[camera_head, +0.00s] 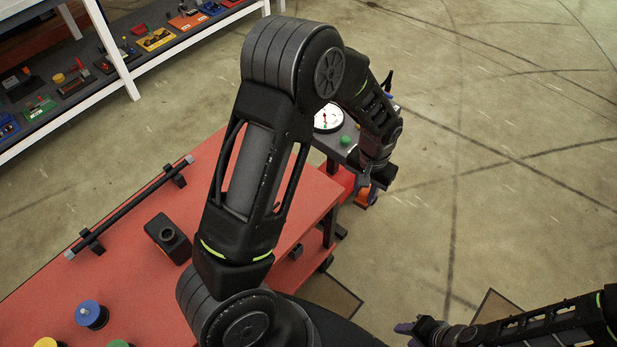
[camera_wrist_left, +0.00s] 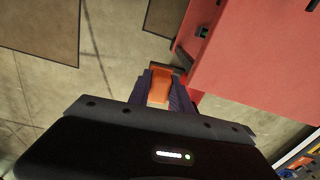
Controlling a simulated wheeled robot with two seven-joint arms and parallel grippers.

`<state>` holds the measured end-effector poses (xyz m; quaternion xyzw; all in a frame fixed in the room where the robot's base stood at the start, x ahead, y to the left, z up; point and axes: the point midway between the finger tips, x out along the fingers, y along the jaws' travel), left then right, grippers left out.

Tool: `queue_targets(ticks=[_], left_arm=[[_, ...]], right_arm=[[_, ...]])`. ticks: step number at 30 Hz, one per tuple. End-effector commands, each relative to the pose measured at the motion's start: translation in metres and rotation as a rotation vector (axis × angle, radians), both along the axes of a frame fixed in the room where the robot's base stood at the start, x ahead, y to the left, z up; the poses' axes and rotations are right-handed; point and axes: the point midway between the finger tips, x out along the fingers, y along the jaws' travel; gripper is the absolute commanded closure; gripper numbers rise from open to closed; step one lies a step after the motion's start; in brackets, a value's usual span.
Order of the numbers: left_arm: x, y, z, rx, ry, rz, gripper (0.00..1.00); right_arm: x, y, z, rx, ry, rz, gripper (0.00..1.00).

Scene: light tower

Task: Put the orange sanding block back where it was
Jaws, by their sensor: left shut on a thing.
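The orange sanding block (camera_wrist_left: 160,90) is between the two purple fingers of my left gripper (camera_wrist_left: 165,88) in the left wrist view. The fingers are shut on it. In the head view my left gripper (camera_head: 365,190) hangs past the far right end of the red table, beside a small dark stand, and only a bit of orange shows at its fingers. The block's underside is hidden. My right gripper (camera_head: 408,328) is at the lower right, over the floor. Its purple fingertip shows, but whether it is open cannot be made out.
The red table (camera_head: 130,290) holds a black block with a hole (camera_head: 168,238), a dark rod on supports (camera_head: 130,208) and coloured knobs. A white dial (camera_head: 328,117) and a green knob (camera_head: 345,140) sit on the dark stand. Shelves stand at upper left. The floor at right is clear.

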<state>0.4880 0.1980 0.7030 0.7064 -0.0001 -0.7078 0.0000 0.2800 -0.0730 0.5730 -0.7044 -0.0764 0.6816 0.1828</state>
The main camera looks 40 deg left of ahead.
Motion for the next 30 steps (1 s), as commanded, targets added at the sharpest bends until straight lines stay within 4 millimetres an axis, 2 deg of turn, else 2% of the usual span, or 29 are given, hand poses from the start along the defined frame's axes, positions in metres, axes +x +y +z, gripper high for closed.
queue_targets(ticks=[11, 17, 20, 23, 30], left_arm=[[0.0, 0.001, 0.0, 0.0, -0.001, 0.0, 1.0], [0.001, 0.017, 0.0, -0.002, -0.004, -0.003, 1.0], [0.0, 0.038, 0.005, -0.002, -0.006, -0.008, 1.0], [-0.004, 0.067, 0.014, 0.0, -0.008, -0.021, 1.0], [-0.03, 0.136, 0.046, 0.003, -0.006, -0.057, 1.0]], right_arm=[[0.0, 0.0, -0.001, 0.0, 0.0, 0.0, 0.64], [0.0, 0.0, -0.021, 0.0, 0.0, 0.001, 0.64], [0.0, 0.0, -0.04, 0.0, 0.0, 0.001, 0.64], [0.0, 0.0, -0.061, -0.001, -0.001, 0.002, 0.64], [0.0, -0.001, -0.102, -0.001, -0.002, 0.002, 0.64]])
